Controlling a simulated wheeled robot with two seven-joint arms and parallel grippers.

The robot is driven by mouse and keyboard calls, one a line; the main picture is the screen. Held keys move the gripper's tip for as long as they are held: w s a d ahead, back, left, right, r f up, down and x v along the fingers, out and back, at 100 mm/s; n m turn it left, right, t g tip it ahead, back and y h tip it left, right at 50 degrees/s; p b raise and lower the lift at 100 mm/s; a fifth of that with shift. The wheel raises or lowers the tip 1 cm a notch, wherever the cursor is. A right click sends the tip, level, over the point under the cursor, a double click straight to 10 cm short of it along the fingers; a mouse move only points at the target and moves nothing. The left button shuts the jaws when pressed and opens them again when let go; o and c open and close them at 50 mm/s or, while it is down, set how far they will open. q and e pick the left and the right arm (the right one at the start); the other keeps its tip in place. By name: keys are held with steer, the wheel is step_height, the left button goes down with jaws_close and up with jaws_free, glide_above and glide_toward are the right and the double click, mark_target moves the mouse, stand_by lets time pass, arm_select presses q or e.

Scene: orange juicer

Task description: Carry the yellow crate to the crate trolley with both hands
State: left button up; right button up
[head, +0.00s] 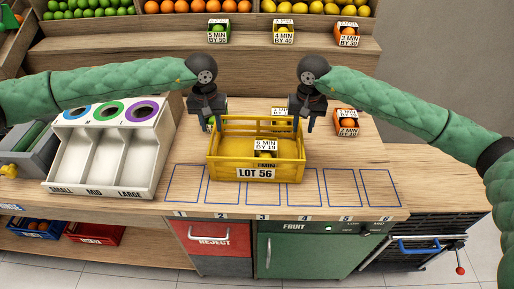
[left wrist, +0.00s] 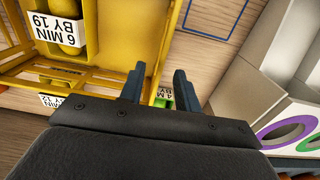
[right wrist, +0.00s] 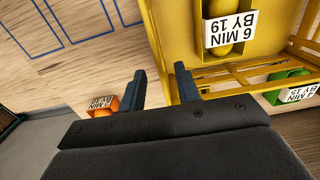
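The yellow crate (head: 256,174), labelled LOT 56, stands upright on the wooden counter and holds a small box of lemons (head: 266,148) marked 6 MIN BY 19. My left gripper (head: 207,124) is at the crate's left end and my right gripper (head: 307,122) at its right end, both pointing down. In the left wrist view the left fingers (left wrist: 160,82) are apart, with the crate's end edge in line with the gap. The right wrist view shows the right fingers (right wrist: 160,80) likewise apart. Whether the fingers touch the crate is unclear. I cannot make out a crate trolley.
A white sorting chute (head: 103,150) stands left of the crate. A small orange box (head: 346,123) sits behind right, with other small boxes behind the crate. Blue outlined, numbered slots (head: 340,187) lie in front. Below are a reject drawer (head: 212,236) and green fruit cabinet (head: 300,252).

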arm_select(q)
steer(key=shift+s+a, duration=0.15)
arm_select(e)
steer(key=shift+d, duration=0.1)
arm_select(q)
steer(key=shift+f, duration=0.15)
arm_select(e)
steer(key=shift+f, duration=0.15)
